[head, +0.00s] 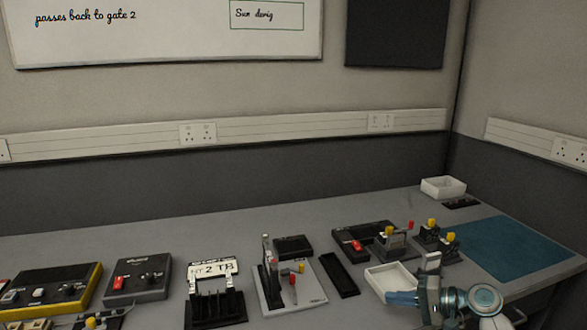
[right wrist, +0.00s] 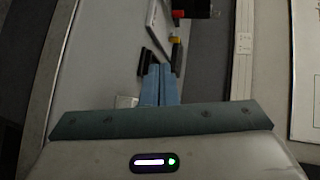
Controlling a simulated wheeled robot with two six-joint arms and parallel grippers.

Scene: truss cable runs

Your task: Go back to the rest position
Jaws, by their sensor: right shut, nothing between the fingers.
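My right gripper (head: 391,297) is at the lower right of the head view, its blue fingers pointing left. The fingers are shut together and hold nothing. They appear in front of the near edge of a shallow white tray (head: 388,277); I cannot tell how high above the table they are. In the right wrist view the two blue fingers (right wrist: 160,72) lie side by side, with dark and yellow parts on the bench beyond them. My left gripper is not in view.
Fixtures with yellow knobs (head: 432,223) stand right of centre. A blue mat (head: 515,255) lies clear at right.

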